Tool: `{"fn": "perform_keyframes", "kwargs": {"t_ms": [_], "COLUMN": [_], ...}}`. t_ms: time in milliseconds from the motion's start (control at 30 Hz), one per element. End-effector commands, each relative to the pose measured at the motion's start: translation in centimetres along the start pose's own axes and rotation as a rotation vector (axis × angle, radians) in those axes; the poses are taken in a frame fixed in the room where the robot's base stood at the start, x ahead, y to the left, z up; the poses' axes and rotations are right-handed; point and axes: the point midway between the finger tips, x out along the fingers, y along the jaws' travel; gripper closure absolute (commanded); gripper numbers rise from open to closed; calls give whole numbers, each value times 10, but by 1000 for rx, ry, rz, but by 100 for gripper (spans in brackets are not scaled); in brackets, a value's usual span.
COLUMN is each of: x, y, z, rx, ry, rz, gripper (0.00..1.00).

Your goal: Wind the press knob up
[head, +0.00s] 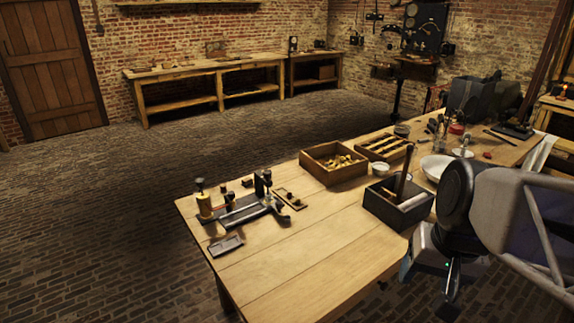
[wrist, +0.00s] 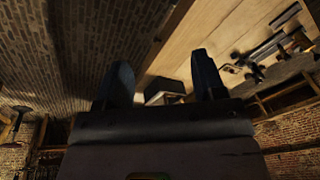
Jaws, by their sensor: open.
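A dark metal press fixture (head: 250,211) stands near the far left of the wooden table (head: 300,270). A dark upright part with a small top (head: 262,182) rises at its right end. A yellow-bodied post with a dark knob (head: 202,200) stands at its left end. I cannot tell for sure which top is the press knob. The fixture also shows at the upper right of the wrist view (wrist: 270,48). My gripper (head: 452,282) points down beyond the table's near right edge, far from the fixture. In the wrist view its two fingers (wrist: 162,70) are apart, with nothing held.
A dark box (head: 398,208) with a wooden handle upright in it stands on the table between my arm and the fixture. Two wooden trays (head: 333,164) sit behind it. A small dark tray (head: 226,245) lies before the fixture. The table's front middle is clear.

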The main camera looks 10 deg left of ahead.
Motion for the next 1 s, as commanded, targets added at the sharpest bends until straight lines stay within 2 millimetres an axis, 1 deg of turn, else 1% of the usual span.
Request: {"fn": "perform_keyframes", "kwargs": {"t_ms": [33,500,767,1000], "x": [1,15,30,48], "y": [-6,-73,-111,-147], "z": [-10,-96,-145,-192], "rx": [21,261,396,517], "ry": [-17,-183,-286,-385], "rz": [-20,-232,-341,-436], "gripper": [37,37,37,37]}}
